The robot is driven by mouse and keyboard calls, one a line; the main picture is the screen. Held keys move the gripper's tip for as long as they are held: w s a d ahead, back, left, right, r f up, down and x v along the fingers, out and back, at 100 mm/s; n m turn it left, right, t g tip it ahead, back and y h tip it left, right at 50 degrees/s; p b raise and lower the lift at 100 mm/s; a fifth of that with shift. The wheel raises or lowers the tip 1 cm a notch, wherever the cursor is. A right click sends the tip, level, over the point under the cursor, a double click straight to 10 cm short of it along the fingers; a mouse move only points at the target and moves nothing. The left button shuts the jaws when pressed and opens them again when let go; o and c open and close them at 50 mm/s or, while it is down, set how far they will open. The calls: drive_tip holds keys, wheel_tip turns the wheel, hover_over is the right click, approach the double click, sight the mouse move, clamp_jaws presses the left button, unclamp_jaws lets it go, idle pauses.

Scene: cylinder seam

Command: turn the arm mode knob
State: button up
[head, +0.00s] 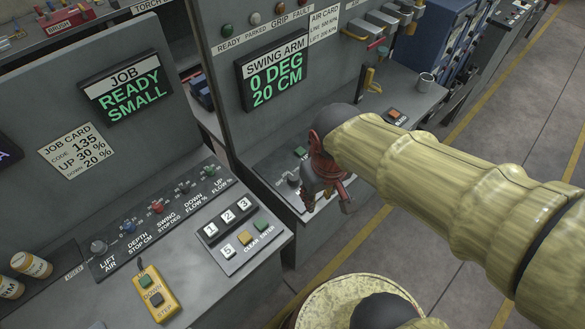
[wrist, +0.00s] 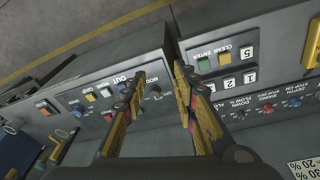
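A grey knob (wrist: 155,96) beside a small label, apparently the arm mode knob, shows between my fingers in the wrist view, on the panel beyond them. A dark round knob (head: 293,180) on the swing arm console in the head view looks like the same one. My gripper (head: 326,197) hangs over that console, just right of this knob. In the wrist view my gripper (wrist: 160,70) has its two fingers spread with an empty gap. It appears apart from the knob. The gripper and arm hide part of the console in the head view.
The swing arm display (head: 273,77) reads 0 DEG, 20 CM. The job display (head: 127,88) reads READY SMALL. A keypad (head: 233,222) and a yellow pendant (head: 156,294) occupy the left console. Open floor lies to the right.

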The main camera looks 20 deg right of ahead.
drive_tip(key=o, duration=0.5)
drive_tip(key=w+f+n+g+h+p, duration=0.1)
drive_tip(key=w+f+n+p, duration=0.1)
drive_tip(key=w, duration=0.1)
drive_tip(key=w+f+n+g+h+p, duration=0.1)
drive_tip(key=w+f+n+p, duration=0.1)
drive_tip(key=w+f+n, duration=0.1)
drive_tip(key=shift+a+f+p, duration=0.15)
drive_tip(key=shift+a+p, duration=0.05)
drive_tip(key=shift+p, duration=0.1)
drive_tip(key=n+t+h+p, duration=0.2)
drive_tip(key=n+p, duration=0.1)
drive_tip(key=n, duration=1.4)
approach(293, 176)
drive_tip(key=f, duration=0.1)
drive_tip(key=x, duration=0.8)
drive_tip(key=shift+d+r+b, duration=0.1)
drive_tip(key=shift+d+b, duration=0.05)
drive_tip(key=shift+b, duration=0.25)
drive_tip(key=c, duration=0.4)
drive_tip(key=c, duration=0.7)
drive_tip(key=shift+c, duration=0.3)
